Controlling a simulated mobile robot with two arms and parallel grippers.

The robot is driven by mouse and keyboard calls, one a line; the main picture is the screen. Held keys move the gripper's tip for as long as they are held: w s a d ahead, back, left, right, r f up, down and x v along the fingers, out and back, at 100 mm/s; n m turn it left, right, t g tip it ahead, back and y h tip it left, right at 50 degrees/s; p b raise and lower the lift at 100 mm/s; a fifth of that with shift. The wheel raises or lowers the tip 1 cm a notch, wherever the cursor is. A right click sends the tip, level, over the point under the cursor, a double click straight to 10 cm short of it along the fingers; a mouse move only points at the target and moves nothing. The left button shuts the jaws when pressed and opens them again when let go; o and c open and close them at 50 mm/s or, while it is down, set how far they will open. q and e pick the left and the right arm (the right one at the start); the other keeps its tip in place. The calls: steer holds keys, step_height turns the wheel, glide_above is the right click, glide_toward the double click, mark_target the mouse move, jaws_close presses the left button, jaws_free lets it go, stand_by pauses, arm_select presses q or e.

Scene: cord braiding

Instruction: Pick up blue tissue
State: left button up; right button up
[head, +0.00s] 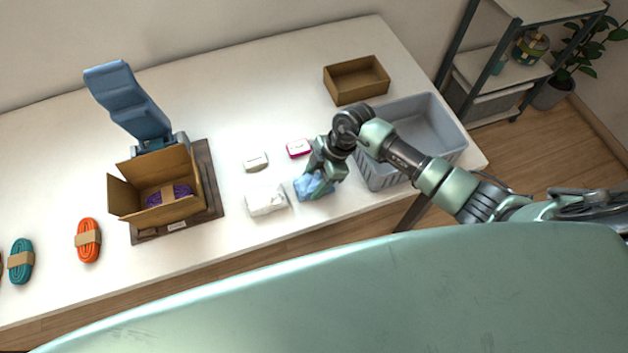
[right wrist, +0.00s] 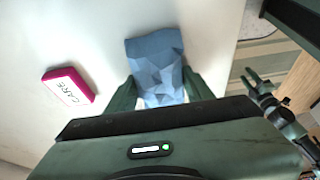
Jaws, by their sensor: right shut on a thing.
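The blue tissue (head: 309,187) is a crumpled light-blue piece near the front edge of the white table. My right gripper (head: 316,180) reaches down onto it from above. In the right wrist view the tissue (right wrist: 156,66) sits between the two fingers of the right gripper (right wrist: 160,92), which are shut on it. Part of the tissue is hidden behind the gripper in the head view. I cannot tell whether it still touches the table.
White tissue (head: 266,199) lies just left of the blue one. A pink card box (head: 299,148) and a small white box (head: 256,162) lie behind. A grey bin (head: 450,146) stands right, a cardboard tray (head: 341,94) behind it. An open carton (head: 126,201) with purple cord stands left.

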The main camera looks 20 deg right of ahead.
mark_target(314, 185)
step_height(314, 185, up, 20)
steer(key=b, duration=0.3)
stand_by(1.0)
